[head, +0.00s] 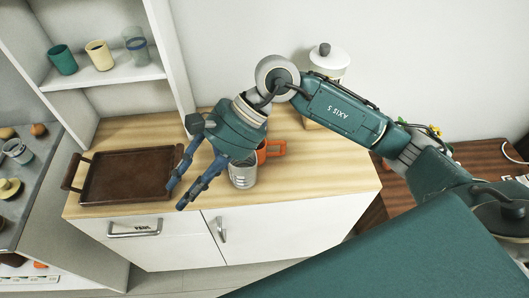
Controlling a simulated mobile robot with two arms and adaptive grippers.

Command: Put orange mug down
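The orange mug (263,152) stands on the light wooden counter top (325,178), and its handle points right. My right gripper's wrist and palm partly hide it. My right gripper (179,194) reaches in from the right over the counter. Its two dark blue fingers point down and left, apart, with nothing visible between them. The fingertips are left of the mug, by the tray's right edge, and do not touch the mug. My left gripper is not in view.
A grey metal cup (243,175) stands just in front of the mug, under my gripper. A brown tray (130,200) lies on the counter's left. A lidded canister (328,62) stands behind my arm. Counter right of the mug is clear. Shelf cups (99,55) stand upper left.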

